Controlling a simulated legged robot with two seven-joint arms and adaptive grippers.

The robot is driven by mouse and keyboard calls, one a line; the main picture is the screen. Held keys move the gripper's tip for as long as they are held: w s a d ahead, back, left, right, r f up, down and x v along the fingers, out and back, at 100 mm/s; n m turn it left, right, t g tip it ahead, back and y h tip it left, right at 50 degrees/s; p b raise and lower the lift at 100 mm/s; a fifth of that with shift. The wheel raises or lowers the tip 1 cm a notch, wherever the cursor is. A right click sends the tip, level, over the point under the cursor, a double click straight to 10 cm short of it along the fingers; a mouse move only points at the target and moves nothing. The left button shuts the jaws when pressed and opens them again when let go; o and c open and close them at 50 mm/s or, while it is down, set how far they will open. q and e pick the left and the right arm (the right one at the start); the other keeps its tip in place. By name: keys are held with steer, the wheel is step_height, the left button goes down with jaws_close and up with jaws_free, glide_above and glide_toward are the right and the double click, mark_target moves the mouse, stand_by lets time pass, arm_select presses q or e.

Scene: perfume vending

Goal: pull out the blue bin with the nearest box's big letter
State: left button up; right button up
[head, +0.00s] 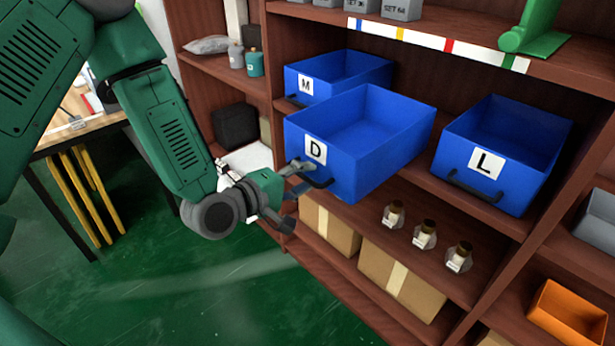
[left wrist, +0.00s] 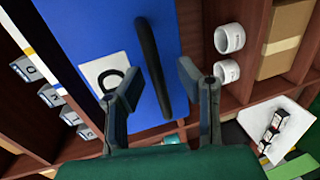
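A blue bin marked D (head: 355,187) juts out past the shelf front, further than the blue bins marked M (head: 305,86) and L (head: 486,162). Its dark handle (head: 318,182) is on the front below the label. My left gripper (head: 297,196) is at this handle. In the left wrist view the two fingers (left wrist: 158,103) are apart, with the end of the handle (left wrist: 152,65) between or just beyond them; I cannot tell if they touch it. The D bin (left wrist: 80,32) fills the upper middle there, its label partly covered by a finger. My right gripper is not in view.
Grey boxes (head: 402,8) stand on the top shelf beside a green object (head: 540,30). Small bottles (head: 425,235) and cardboard boxes (head: 400,283) sit below. An orange bin (head: 568,315) is at lower right. A table (head: 85,130) stands at left; the green floor between is open.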

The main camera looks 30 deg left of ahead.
arm_select(q)
steer(key=v, duration=0.6)
steer(key=shift+s, duration=0.35)
steer(key=shift+a, duration=0.1)
steer(key=s+d+f+m+g+y, duration=0.1)
steer(key=s+f+m+g, duration=0.35)
steer(key=f, duration=0.45)
steer(key=s+d+f+m+g+y, duration=0.1)
steer(key=s+f+m+g, duration=0.3)
steer(key=s+f, duration=0.3)
steer(key=s+a+f+m+g+y, duration=0.2)
steer(key=s+f+m+g, duration=0.3)
steer(key=s, duration=0.8)
step_height(320, 180, down, 3)
steer(key=shift+a+f+m+y, duration=0.1)
steer(key=shift+a+m+y, duration=0.25)
steer(key=shift+m+y, duration=0.3)
